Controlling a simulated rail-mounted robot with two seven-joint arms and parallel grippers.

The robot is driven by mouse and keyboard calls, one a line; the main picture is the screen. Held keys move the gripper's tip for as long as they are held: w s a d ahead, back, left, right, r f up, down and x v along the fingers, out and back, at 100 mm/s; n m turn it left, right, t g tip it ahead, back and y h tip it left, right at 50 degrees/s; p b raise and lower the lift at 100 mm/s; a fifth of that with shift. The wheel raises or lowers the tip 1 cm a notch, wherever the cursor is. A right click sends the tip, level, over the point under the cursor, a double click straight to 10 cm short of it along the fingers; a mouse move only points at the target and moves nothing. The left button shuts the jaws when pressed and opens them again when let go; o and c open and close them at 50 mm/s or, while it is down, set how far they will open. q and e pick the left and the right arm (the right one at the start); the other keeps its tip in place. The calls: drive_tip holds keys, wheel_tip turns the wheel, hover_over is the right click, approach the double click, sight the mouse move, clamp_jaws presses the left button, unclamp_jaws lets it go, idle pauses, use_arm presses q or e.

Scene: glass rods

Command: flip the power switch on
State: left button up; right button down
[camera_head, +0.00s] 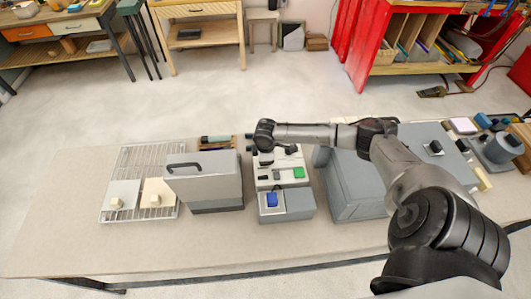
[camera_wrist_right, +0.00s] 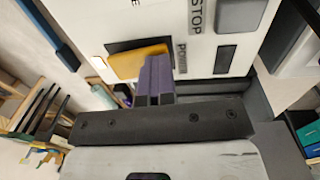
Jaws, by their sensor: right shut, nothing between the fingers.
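My right gripper (camera_head: 265,158) is over the upper left part of a light control panel (camera_head: 290,162) on the table. In the right wrist view its dark fingers (camera_wrist_right: 158,70) are shut together with nothing between them. That view shows an orange-yellow switch (camera_wrist_right: 138,62) on a black plate, beside the printed word POWER (camera_wrist_right: 181,56). The fingertips are at the edge of the switch and overlap it in the picture; I cannot tell whether they touch. The switch is not made out in the head view. My left gripper is not in view.
The panel has a green button (camera_head: 299,172), and a blue part (camera_head: 271,199) sits in front. A grey box with a handle (camera_head: 204,178) stands left, beside a wire rack (camera_head: 142,158). A large grey machine (camera_head: 350,185) stands right. The front left table is clear.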

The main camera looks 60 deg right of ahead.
drive_tip(key=shift+s+f, duration=0.3)
drive_tip(key=shift+f, duration=0.5)
drive_tip(key=shift+w+d+r, duration=0.2)
drive_tip(key=shift+d, duration=0.15)
drive_tip(key=shift+r+p, duration=0.4)
drive_tip(key=shift+p, duration=0.1)
drive_tip(key=r+p, duration=0.2)
drive_tip(key=a+r+p, duration=0.1)
drive_tip(key=r+p, duration=0.2)
drive_tip(key=shift+s+a, duration=0.1)
drive_tip(key=shift+a, duration=0.05)
wheel_tip(320, 180, up, 9)
drive_tip(key=a+b, duration=0.1)
drive_tip(key=shift+s, duration=0.45)
drive_tip(key=shift+a+r, duration=0.1)
drive_tip(key=shift+s, duration=0.1)
